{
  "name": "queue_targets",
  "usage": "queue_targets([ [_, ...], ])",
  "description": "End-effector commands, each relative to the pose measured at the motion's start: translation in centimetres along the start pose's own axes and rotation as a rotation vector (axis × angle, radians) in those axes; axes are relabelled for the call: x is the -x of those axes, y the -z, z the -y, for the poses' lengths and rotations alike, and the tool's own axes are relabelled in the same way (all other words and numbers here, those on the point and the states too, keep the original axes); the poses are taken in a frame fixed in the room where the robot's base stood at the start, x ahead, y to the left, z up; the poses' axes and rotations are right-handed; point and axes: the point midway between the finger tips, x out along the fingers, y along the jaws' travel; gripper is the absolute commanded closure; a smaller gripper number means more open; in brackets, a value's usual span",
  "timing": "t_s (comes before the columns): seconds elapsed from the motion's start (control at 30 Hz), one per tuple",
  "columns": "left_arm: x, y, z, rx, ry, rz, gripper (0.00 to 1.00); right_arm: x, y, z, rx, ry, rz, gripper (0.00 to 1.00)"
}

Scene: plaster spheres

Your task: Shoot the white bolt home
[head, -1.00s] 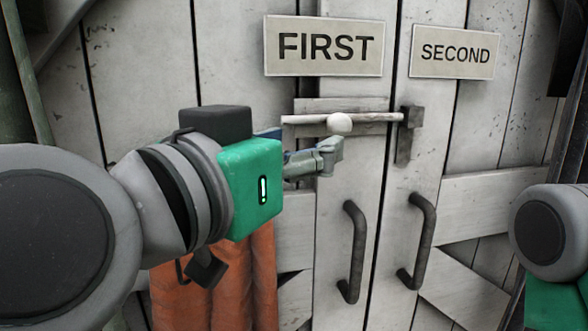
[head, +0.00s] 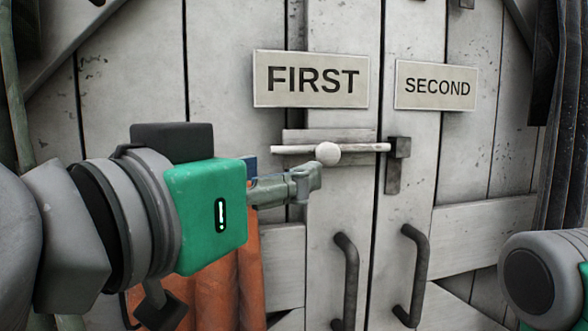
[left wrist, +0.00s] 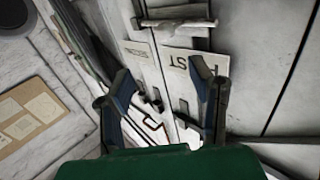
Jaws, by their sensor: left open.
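The white bolt (head: 290,150) lies level across the upper part of the grey double door, with a round white knob (head: 327,153). Its right end reaches the dark keeper bracket (head: 398,150) on the right door; I cannot tell how far in it goes. My left gripper (head: 312,182) is just below and slightly left of the knob, apart from it, and holds nothing. In the left wrist view its two dark fingers (left wrist: 168,95) stand wide apart. A pale bar, likely the bolt (left wrist: 180,22), shows beyond them. My right gripper is out of view.
A FIRST sign (head: 311,80) hangs above the bolt on the left door, and a SECOND sign (head: 436,86) on the right one. Two dark pull handles (head: 347,280) (head: 415,275) stick out below. Orange cloth or tubing (head: 215,285) hangs behind my left arm.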

Motion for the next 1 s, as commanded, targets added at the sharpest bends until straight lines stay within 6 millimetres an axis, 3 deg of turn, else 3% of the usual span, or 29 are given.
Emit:
queue_targets([
  [0.27, 0.0, 0.5, 0.1, 0.004, 0.002, -0.002, 0.51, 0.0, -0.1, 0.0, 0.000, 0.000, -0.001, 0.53],
  [0.7, -0.1, 8.1, 0.1, 0.004, 0.001, -0.003, 0.51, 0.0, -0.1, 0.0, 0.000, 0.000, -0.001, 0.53],
  [1.0, -0.1, 9.9, 0.1, 0.001, 0.000, 0.001, 0.51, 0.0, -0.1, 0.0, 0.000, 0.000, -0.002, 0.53],
])
